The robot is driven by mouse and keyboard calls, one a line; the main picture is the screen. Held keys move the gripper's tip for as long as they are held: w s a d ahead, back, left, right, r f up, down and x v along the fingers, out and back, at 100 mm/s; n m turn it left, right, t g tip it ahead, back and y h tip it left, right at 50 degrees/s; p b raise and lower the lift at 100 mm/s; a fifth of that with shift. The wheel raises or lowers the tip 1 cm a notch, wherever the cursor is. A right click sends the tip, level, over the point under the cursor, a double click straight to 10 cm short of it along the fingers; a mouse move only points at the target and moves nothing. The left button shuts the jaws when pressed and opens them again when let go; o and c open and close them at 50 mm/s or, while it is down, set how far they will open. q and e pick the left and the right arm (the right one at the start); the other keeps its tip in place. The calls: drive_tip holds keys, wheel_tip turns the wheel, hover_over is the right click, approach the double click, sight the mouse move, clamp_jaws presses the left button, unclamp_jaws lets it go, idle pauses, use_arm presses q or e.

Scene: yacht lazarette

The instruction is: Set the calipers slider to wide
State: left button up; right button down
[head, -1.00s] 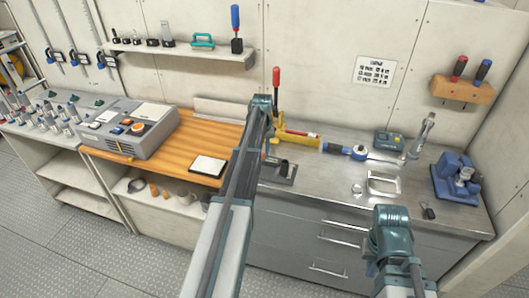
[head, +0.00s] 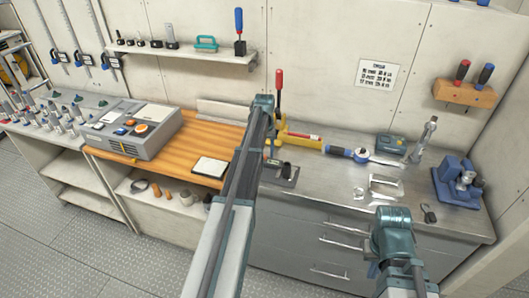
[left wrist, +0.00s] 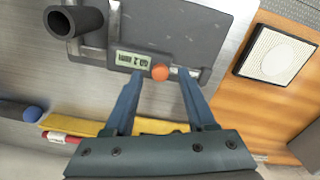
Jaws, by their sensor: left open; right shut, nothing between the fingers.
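The calipers appear in the left wrist view as a metal bar on a dark grey plate (left wrist: 190,35), with a small digital display (left wrist: 134,60) and an orange knob (left wrist: 160,73). The display reading is too small to tell. My left gripper (left wrist: 161,72) is open, its blue fingertips on either side of the orange knob; I cannot tell whether they touch anything. In the head view the plate (head: 287,182) lies on the steel bench, partly hidden by my left arm. My right gripper (head: 373,270) is shut and empty, in front of the drawers.
A black cylinder (left wrist: 75,21) stands on the plate. A yellow tool (head: 302,140) with an upright red handle (head: 279,83) lies behind it. A white-topped pad (head: 210,167) is on the wooden top to the left. A blue-handled ratchet (head: 362,155) lies to the right.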

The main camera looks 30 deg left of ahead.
use_arm(q)
wheel_tip(320, 180, up, 13)
drive_tip(key=p, duration=1.2)
drive_tip(key=shift+f, duration=0.1)
drive_tip(key=s+d+f+m+b, duration=0.2)
drive_tip(key=s+d, duration=0.2)
drive_tip(key=d, duration=0.4)
drive_tip(key=s+d+f+m+b, duration=0.15)
drive_tip(key=s+d, duration=0.25)
drive_tip(key=d, duration=0.5)
drive_tip(key=s+d+f+m+b, duration=0.2)
drive_tip(key=s+d+f, duration=0.15)
drive_tip(key=d, duration=0.45)
drive_tip(key=s+d+f+m+b, duration=0.1)
drive_tip(key=s+d+m+b, duration=0.1)
drive_tip(key=s+d, duration=0.4)
drive_tip(key=s+d+f+m+y+b, duration=0.1)
drive_tip(key=s+d+f+m+b, duration=0.1)
drive_tip(key=s+d, duration=0.5)
drive_tip(key=s, duration=0.2)
drive_tip(key=shift+s+f+m+b, duration=0.15)
drive_tip(key=shift+s+m+b, duration=0.15)
drive_tip(key=shift+m+b, duration=0.05)
